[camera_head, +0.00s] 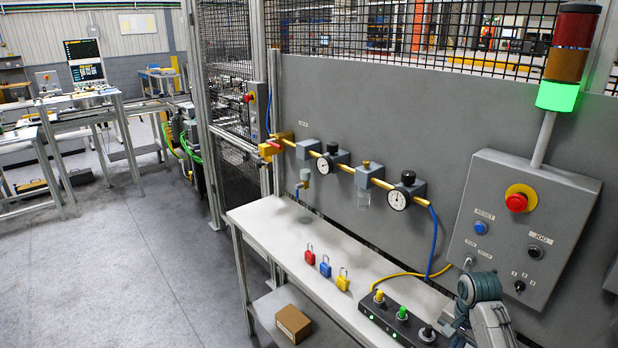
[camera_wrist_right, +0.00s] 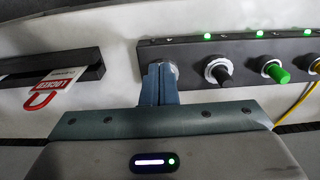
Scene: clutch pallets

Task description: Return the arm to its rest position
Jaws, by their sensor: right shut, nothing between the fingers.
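My right gripper (camera_wrist_right: 160,72) is shut with nothing between its fingers. In the wrist view its fingertips are in front of the black button box (camera_wrist_right: 195,45) and hide part of a round metal fitting. I cannot tell whether they touch it. In the head view my right arm (camera_head: 484,302) reaches in at the bottom right, beside the button box (camera_head: 380,318). The left gripper is not in view.
A white bench (camera_head: 283,228) carries a red padlock (camera_head: 310,256), blue padlock (camera_head: 325,267) and yellow padlock (camera_head: 343,281). A red-and-white "LOCKED" tag (camera_wrist_right: 55,88) sits in a black holder. A grey control box (camera_head: 515,232) is on the wall.

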